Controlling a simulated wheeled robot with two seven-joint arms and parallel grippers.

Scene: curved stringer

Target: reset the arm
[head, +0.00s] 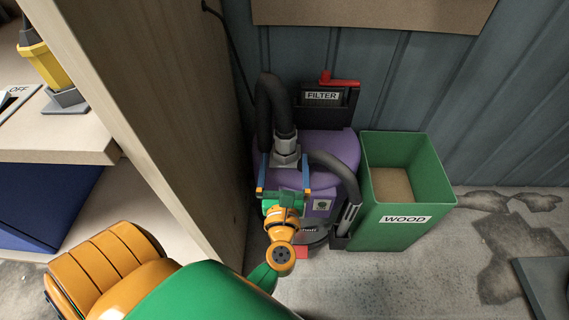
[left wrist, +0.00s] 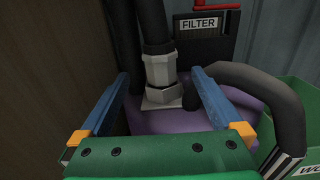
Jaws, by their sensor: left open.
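My left arm comes in from the bottom left in the head view. My left gripper (head: 284,174) is open, with its two blue fingers spread apart in front of the purple vacuum unit (head: 328,158). In the left wrist view my left gripper (left wrist: 160,98) has a finger on each side of a grey hose fitting (left wrist: 162,82). I see nothing held between the fingers. I cannot tell whether either finger touches the vacuum. My right gripper is in neither view.
A black box labelled FILTER (head: 322,100) with a red handle stands behind the vacuum. A green WOOD bin (head: 405,235) stands to its right. A tall wooden panel (head: 150,90) is close on the left. Concrete floor (head: 400,285) lies open in front.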

